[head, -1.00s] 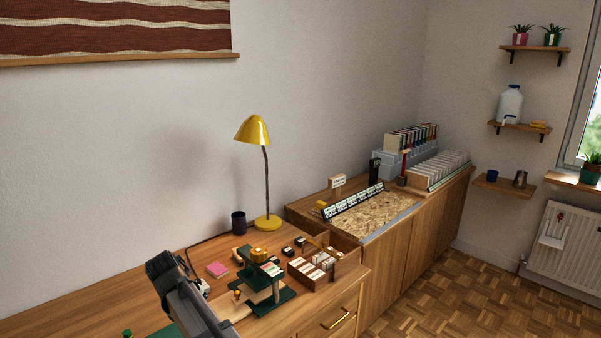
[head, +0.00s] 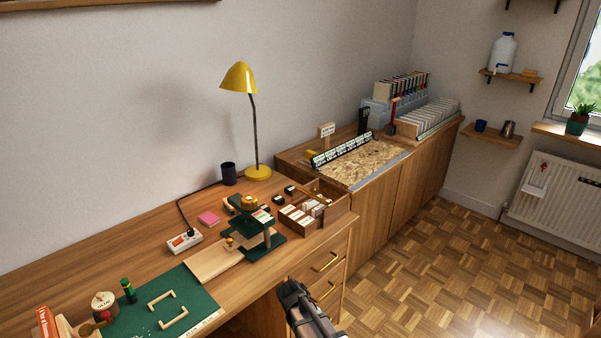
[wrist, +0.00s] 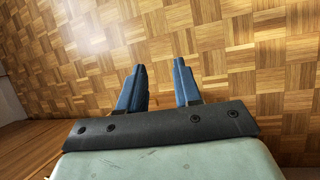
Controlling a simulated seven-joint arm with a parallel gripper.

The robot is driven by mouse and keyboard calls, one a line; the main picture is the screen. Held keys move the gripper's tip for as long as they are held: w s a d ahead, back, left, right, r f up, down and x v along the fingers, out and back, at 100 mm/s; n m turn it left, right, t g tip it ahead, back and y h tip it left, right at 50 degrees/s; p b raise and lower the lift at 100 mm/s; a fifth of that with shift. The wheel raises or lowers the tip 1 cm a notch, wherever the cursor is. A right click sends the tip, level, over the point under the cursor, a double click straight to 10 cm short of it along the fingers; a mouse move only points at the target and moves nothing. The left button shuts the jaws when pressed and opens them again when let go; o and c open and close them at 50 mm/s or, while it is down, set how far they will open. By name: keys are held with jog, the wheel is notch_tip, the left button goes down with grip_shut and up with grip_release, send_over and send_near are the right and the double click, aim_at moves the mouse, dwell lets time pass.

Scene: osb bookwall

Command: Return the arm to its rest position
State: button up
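My arm shows at the bottom of the head view, in front of the desk drawers and over the floor. In the wrist view my gripper (wrist: 160,88) points down at the parquet floor. Its two dark blue fingers stand apart with bare floor showing between them. Nothing is held. The fingertips cannot be made out in the head view.
The wooden desk (head: 120,236) carries a green mat (head: 195,291), a dark green press-like device (head: 262,246), a box of small blocks (head: 303,216), a power strip (head: 184,242) and a yellow lamp (head: 240,78). A long cabinet (head: 380,200) stands behind. The parquet floor (head: 460,265) is clear.

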jog(key=s+d+f+m+g+y, duration=0.1)
jog(key=s+d+f, duration=0.3)
jog(key=s, duration=0.6)
jog(key=s+d+f+m+g+y, duration=0.2)
jog(key=s+d+f+m, duration=0.2)
jog(key=s+f, duration=0.4)
jog(key=s+d+f+m+g+y, duration=0.1)
jog(key=s+d+f, duration=0.3)
jog(key=s, duration=0.8)
notch_tip(320, 180, down, 3)
jog(key=shift+s+r+m+g+y, duration=0.15)
jog(key=shift+s+m+g+y, duration=0.3)
jog(key=shift+m, duration=0.45)
